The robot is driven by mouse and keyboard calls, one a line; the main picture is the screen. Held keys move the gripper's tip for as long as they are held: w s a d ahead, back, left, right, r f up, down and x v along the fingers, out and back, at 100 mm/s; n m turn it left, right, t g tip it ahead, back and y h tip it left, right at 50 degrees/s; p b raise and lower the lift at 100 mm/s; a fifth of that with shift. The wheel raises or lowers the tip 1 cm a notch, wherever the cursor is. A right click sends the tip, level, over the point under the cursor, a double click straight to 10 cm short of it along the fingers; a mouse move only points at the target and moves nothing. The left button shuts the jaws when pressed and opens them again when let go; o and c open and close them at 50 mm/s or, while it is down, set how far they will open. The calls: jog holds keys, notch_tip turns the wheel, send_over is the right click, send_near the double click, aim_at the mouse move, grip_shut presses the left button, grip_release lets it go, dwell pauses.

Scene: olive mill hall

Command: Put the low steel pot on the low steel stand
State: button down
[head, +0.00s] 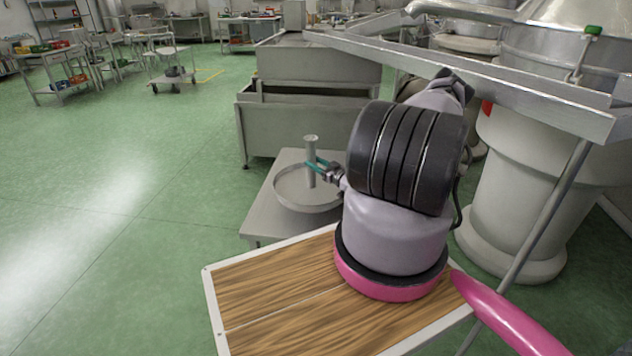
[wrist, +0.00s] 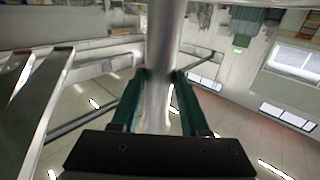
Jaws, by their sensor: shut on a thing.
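The low steel pot (head: 290,202) is a wide, shallow round dish with an upright post in its middle. It appears over the grey top of the low steel stand (head: 256,222), upright. Whether it touches the top, I cannot tell. My gripper (head: 314,163) has teal fingers and is shut on the pot's post, coming in from the right. In the wrist view the post (wrist: 163,40) runs between the two fingers of my gripper (wrist: 160,75). My arm hides the right side of the stand and part of the pot's right edge.
A steel trough (head: 300,125) stands right behind the stand. A large pale vessel (head: 520,180) and a long sloping steel channel (head: 470,75) are at the right. The green floor (head: 110,210) at the left is clear. Small steel tables (head: 60,62) stand farther back.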

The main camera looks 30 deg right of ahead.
aim_at(314, 176)
jog(key=shift+f, duration=3.3)
jog(key=shift+c, duration=2)
grip_release()
jog(key=shift+f, duration=0.1)
jog(key=v, duration=1.2)
jog(key=shift+r, duration=0.2)
jog(key=shift+s+a, duration=0.1)
jog(key=shift+s, duration=0.05)
